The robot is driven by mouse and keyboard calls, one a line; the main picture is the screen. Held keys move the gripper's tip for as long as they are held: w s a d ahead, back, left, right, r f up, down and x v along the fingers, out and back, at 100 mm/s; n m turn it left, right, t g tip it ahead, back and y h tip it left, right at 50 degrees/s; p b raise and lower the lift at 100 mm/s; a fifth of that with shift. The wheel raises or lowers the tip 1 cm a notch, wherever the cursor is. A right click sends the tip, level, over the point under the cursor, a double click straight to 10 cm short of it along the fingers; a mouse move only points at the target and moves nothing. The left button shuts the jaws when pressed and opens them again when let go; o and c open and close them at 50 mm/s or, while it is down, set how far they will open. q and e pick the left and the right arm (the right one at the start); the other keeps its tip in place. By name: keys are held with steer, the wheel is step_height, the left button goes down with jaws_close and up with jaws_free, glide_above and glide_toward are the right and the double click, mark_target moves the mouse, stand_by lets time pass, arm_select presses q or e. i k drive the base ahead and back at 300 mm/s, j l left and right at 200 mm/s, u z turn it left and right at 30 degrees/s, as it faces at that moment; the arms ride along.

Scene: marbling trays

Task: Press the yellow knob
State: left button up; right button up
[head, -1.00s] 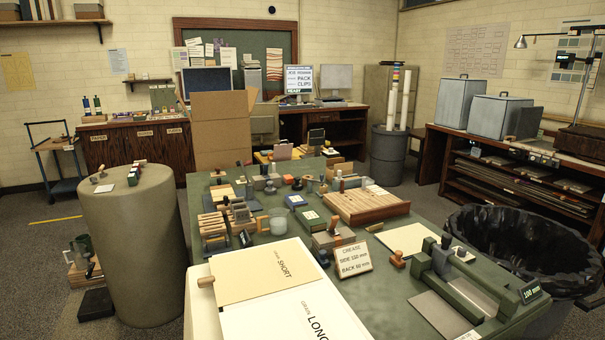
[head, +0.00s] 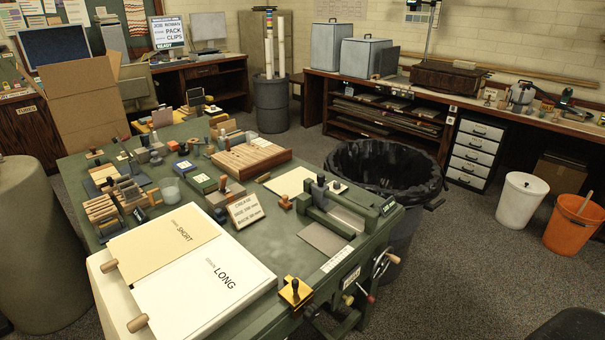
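A green workbench (head: 290,262) fills the middle of the head view. On its front right side, below a white label, a small pale yellowish knob (head: 347,299) sticks out. A reddish knob (head: 371,298) is beside it to the right, and a wooden handle (head: 392,258) is above that. A yellow block with a black knob on top (head: 295,292) sits at the bench's front edge, left of these. Neither of my grippers is in view.
A black-lined bin (head: 385,170) stands close behind the bench's right end. A white bucket (head: 521,200) and an orange bucket (head: 572,222) stand farther right. The carpet right of the bench is mostly open. A large grey cylinder (head: 35,240) stands at left.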

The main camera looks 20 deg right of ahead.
mark_target(349, 301)
steer(key=z, duration=1)
